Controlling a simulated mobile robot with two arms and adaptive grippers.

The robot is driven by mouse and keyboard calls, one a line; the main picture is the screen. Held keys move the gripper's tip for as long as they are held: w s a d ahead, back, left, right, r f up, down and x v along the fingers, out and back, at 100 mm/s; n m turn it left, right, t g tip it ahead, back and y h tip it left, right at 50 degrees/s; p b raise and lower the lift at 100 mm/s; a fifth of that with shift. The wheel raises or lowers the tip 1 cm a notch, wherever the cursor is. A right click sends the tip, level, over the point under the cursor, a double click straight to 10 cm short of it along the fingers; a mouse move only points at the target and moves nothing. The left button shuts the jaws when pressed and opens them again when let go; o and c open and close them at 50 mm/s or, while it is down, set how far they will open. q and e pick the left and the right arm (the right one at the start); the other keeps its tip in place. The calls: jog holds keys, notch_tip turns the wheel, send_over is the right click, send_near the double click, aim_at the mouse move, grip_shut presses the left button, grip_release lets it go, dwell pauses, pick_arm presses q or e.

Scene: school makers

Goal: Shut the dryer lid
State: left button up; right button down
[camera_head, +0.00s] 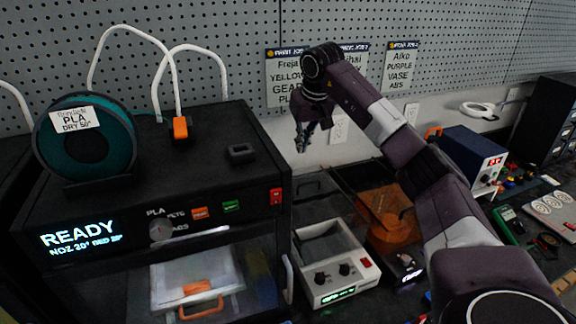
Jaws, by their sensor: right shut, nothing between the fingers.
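The dryer (408,268) looks like the dark box with a small lit display at its front, right of the white control box. An orange spool (392,222) shows in it. A see-through, dark-edged panel around the spool looks like its lid, but my arm covers part of it and I cannot tell its exact angle. My right gripper (304,138) is shut and empty. It points down, above and left of the dryer, in front of the pegboard wall, apart from the lid. My left gripper is not in view.
A large black printer (140,210) reading READY fills the left, with a teal spool (85,150) on top. A white box with knobs (335,265) stands between printer and dryer. A blue power supply (470,155) and a green meter (508,225) are at right.

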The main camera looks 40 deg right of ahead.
notch_tip(320, 180, down, 3)
jog(key=p, duration=0.3)
send_over(302, 191)
jog(key=w+d, duration=0.1)
jog(key=w, duration=0.3)
notch_tip(302, 191, down, 6)
jog(key=shift+d+f, duration=0.15)
jog(key=shift+f, duration=0.05)
jog(key=s, duration=0.2)
jog(key=shift+s+a+p, duration=0.3)
jog(key=shift+a, duration=0.05)
jog(key=shift+s+a+f, duration=0.1)
jog(key=shift+s, duration=0.4)
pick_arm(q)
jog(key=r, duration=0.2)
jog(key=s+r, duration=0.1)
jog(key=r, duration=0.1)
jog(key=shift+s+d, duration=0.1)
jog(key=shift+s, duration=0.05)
pick_arm(e)
jog(key=shift+a+f, duration=0.1)
jog(key=shift+s, duration=0.15)
